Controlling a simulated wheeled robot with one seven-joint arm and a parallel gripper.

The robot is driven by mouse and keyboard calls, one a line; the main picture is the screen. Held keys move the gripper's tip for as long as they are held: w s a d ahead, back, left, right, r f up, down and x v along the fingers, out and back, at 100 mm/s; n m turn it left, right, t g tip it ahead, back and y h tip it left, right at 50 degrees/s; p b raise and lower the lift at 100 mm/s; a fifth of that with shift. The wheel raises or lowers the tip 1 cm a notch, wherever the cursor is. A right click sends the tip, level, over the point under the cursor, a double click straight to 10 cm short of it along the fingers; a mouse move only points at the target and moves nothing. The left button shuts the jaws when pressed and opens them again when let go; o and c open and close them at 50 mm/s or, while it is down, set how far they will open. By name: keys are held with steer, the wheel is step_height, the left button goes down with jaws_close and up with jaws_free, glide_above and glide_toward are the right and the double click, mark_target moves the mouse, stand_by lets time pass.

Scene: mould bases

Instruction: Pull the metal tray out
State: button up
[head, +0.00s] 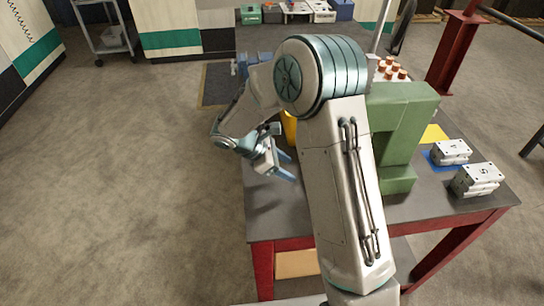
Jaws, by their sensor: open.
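I cannot clearly make out a metal tray in the head view. My gripper (288,166) is open and empty over the left part of the grey worktable (284,218), its blue fingers pointing right. My own arm crosses the middle of the view and hides much of the table. A pale holder (377,78) with several orange-capped pieces stands behind the green machine frame (405,110), partly hidden; I cannot tell whether it is the tray.
Two grey metal mould blocks (452,152) (478,180) sit at the table's right, near a blue mat (432,160) and a yellow mat (434,134). A blue vise (252,60) is at the back left. A red post (452,52) rises at the right.

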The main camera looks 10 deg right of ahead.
mark_target(299, 182)
steer(key=p+x, duration=0.1)
steer(key=x, duration=0.5)
steer(key=shift+d+f, duration=0.25)
steer(key=c, duration=1.2)
